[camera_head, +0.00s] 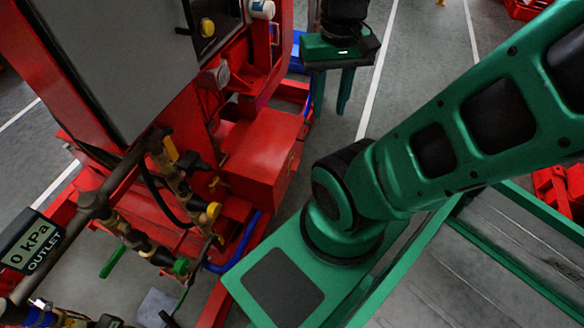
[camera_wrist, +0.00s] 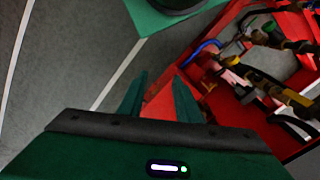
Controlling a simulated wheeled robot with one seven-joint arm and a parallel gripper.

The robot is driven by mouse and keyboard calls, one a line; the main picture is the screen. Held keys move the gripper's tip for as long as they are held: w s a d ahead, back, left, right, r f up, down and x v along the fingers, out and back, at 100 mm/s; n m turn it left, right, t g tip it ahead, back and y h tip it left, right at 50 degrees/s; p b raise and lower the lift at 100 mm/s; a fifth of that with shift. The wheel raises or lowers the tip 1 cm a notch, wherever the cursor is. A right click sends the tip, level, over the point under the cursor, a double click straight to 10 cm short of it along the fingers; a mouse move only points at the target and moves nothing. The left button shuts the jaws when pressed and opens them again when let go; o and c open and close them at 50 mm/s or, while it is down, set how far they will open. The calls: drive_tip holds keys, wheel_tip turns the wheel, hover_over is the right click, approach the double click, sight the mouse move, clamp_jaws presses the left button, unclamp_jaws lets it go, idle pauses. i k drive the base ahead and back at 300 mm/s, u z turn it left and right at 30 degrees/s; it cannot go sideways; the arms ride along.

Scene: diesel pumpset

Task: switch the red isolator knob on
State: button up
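I cannot clearly make out a red isolator knob in either view. The red pumpset (camera_head: 262,150) fills the left of the head view, with a grey panel (camera_head: 115,55) on its upper part. A yellow knob (camera_head: 207,27) sits on a dark box beside that panel. My gripper (camera_head: 330,112) hangs to the right of the pumpset, fingers pointing down. In the wrist view its two green fingers (camera_wrist: 159,76) are apart with nothing held between them. A red pumpset part (camera_wrist: 168,98) shows beyond the fingers.
Pipes with yellow-handled valves (camera_head: 213,210) and a gauge reading 0 kPa (camera_head: 32,242) stand at the lower left. They also show at right in the wrist view (camera_wrist: 232,61). Grey floor (camera_head: 415,70) with white lines is free right of the pumpset.

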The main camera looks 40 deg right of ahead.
sight(294, 162)
drive_tip(key=k, duration=1.25)
drive_tip(key=z, duration=1.4)
drive_tip(key=i, duration=1)
drive_tip(key=u, duration=0.05)
